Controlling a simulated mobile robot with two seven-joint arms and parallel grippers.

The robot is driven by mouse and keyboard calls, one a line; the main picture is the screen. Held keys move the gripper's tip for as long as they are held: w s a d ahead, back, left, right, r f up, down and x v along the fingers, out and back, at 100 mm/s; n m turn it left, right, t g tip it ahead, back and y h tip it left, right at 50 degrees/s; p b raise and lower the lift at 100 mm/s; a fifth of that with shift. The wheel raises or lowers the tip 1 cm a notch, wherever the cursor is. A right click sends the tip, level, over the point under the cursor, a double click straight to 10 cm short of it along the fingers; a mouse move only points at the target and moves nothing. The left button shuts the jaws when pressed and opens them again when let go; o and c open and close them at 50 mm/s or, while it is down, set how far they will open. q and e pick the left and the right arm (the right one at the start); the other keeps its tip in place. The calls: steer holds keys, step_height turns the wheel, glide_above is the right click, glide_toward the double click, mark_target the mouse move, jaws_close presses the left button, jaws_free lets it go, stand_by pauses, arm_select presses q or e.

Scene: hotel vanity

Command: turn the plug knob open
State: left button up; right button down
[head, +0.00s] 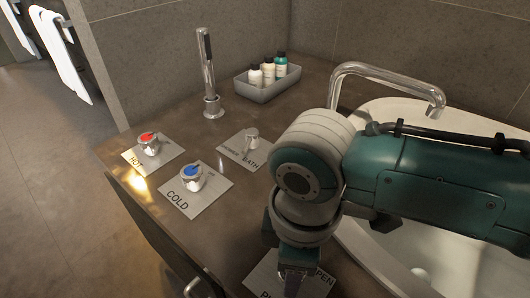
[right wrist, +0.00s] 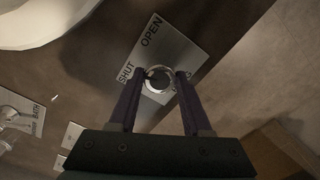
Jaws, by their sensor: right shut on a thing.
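The plug knob (right wrist: 157,82) is a round chrome knob on a light plate (right wrist: 178,48) in the right wrist view. The plate reads OPEN and SHUT; its third label is partly covered by a finger. My right gripper (right wrist: 160,75) is shut on the knob, with one dark finger on each side. In the head view the plate (head: 262,282) is at the bottom edge, and my right arm and gripper (head: 291,278) hide the knob. Which way the knob points is hard to tell. My left gripper is not in view.
The red-topped hot knob (head: 148,143), blue-topped cold knob (head: 192,177) and bath selector (head: 251,139) stand to the left. A hand shower (head: 208,75), grey tray (head: 268,88) of bottles and curved faucet (head: 385,75) are behind. The white basin (head: 475,125) is at the right.

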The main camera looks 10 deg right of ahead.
steer(key=m+p, duration=0.2)
steer(key=m, duration=0.1)
steer(key=shift+s+r, duration=0.1)
steer(key=shift+r, duration=0.1)
steer(key=m+p, duration=0.1)
steer(key=m, duration=0.1)
steer(key=shift+a+m+p, duration=0.1)
steer(key=shift+m+p, duration=0.2)
steer(key=shift+m, duration=0.1)
steer(key=m+p, duration=0.1)
steer(key=m, duration=0.2)
steer(key=shift+f, duration=0.1)
steer(key=shift+f+m+p, duration=0.1)
steer(key=shift+m+p, duration=0.3)
steer(key=shift+m, duration=1)
steer(key=shift+c, duration=1.7)
jaws_free()
step_height(320, 180, up, 10)
steer(key=p, duration=0.7)
